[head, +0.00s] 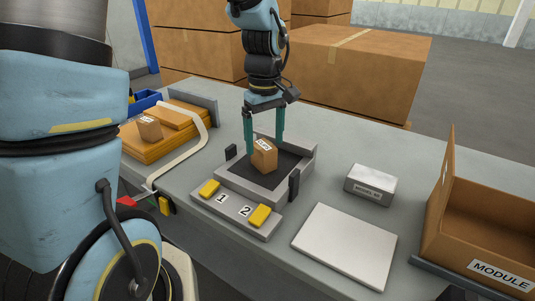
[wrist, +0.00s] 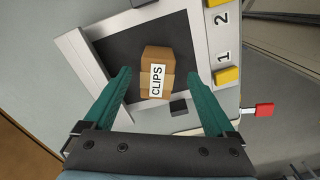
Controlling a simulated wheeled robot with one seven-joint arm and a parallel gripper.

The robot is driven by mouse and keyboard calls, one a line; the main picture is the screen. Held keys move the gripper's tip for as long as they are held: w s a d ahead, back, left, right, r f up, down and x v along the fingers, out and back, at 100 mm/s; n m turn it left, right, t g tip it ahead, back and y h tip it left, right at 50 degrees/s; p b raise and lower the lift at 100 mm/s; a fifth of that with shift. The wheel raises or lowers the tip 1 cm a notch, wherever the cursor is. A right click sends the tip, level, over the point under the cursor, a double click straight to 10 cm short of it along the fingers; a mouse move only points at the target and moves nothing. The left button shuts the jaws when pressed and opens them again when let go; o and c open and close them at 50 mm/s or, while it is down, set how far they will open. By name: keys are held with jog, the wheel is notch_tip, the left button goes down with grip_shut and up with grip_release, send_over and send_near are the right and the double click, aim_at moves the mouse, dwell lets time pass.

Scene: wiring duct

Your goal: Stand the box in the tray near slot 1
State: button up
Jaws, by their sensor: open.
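A small brown box (head: 265,156) labelled CLIPS sits in the grey tray (head: 228,187) on its dark floor. In the wrist view the box (wrist: 157,56) shows its label towards me, and its side of the tray (wrist: 200,45) is nearer the number 1 than the number 2. My gripper (head: 265,146) is open above the tray, pointing down. In the wrist view my gripper's fingers (wrist: 160,74) lie one on each side of the box, with a gap on both sides. I cannot tell how far down they reach. The slot 1 label (head: 221,199) is on the tray's front ledge.
Yellow blocks (head: 209,188) and dark posts (head: 294,185) stand at the tray's edges. A white plate (head: 345,246) and a small white block (head: 370,185) lie to the right. An open MODULE carton (head: 500,270) is at far right. Another small box (head: 149,129) rests on orange pads at left.

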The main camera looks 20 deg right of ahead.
aim_at(264, 145)
jog(key=f+p, duration=0.1)
jog(key=f, duration=0.1)
jog(key=w+f+p, duration=0.1)
jog(key=f, duration=0.1)
jog(key=shift+f, duration=1)
jog(key=shift+c, duration=0.2)
jog(key=shift+w, duration=0.1)
grip_shut()
